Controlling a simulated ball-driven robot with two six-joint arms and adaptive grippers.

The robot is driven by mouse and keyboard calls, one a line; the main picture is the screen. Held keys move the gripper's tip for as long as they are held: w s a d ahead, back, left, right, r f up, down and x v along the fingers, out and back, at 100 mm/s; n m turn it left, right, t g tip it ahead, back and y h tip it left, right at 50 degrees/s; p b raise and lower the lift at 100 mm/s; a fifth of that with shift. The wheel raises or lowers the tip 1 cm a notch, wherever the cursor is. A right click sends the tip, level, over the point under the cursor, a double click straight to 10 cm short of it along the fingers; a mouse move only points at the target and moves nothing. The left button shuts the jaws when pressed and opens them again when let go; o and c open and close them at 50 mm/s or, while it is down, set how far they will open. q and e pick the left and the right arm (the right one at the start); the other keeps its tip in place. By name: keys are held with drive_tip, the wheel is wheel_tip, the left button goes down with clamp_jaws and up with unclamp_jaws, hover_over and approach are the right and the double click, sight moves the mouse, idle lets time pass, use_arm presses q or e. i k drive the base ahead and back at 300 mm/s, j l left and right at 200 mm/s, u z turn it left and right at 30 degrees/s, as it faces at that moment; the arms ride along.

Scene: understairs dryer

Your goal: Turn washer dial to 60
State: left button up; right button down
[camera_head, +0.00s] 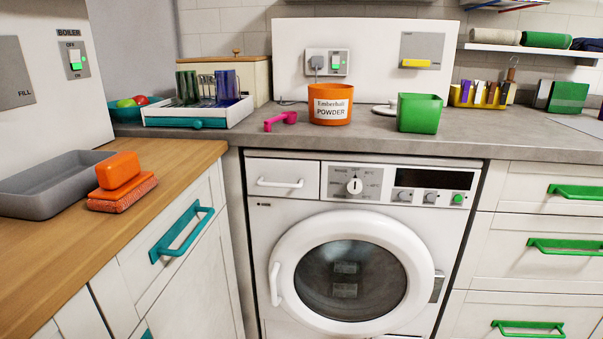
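The white washer (262,225) stands under the grey counter in the middle of the view, with its round door closed. Its dial (354,186) is a small white knob on a grey panel at the upper part of the front. Markings surround the dial, including temperature figures; they are too small to read surely. The dial's pointer setting is too small to tell. Neither of my grippers shows in this view.
On the grey counter (375,136) stand an orange powder tub (330,106), a green bin (419,114) and a pink scoop (281,121). A wooden counter (50,255) with a grey tray (50,187) is at left. Teal handles (182,232) and green handles (566,247) stick out beside the washer.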

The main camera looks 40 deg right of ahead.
sight(354, 186)
drive_tip(key=k+j+z, duration=0.1)
drive_tip(key=z, duration=1.75)
drive_tip(key=i, duration=0.1)
